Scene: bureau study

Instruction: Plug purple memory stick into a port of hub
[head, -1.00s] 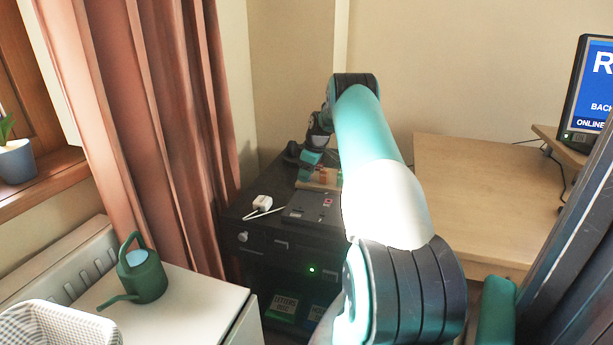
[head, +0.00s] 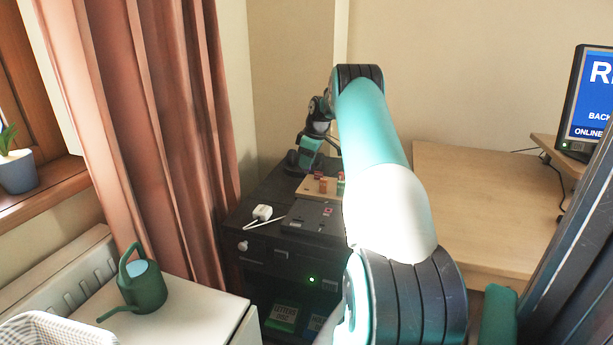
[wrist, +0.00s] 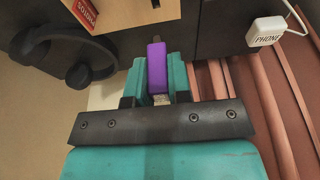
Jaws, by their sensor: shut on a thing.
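The purple memory stick (wrist: 157,68) is between the teal fingers of my gripper (wrist: 157,80) in the wrist view. The gripper is shut on it. The stick's purple body stands out past the fingertips, with a small dark part at its far end. In the head view my gripper (head: 306,154) is above the dark cabinet's far end, and the stick cannot be made out there. I cannot identify the hub for certain. A dark flat box (head: 314,217) with a small red mark lies on the cabinet, nearer than the gripper.
A tan board (head: 311,189) with small coloured pieces lies behind the box. A white block (head: 262,212) with a cable, labelled PHONE in the wrist view (wrist: 265,32), sits left of it. Dark headphones (wrist: 70,50) lie near the gripper.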

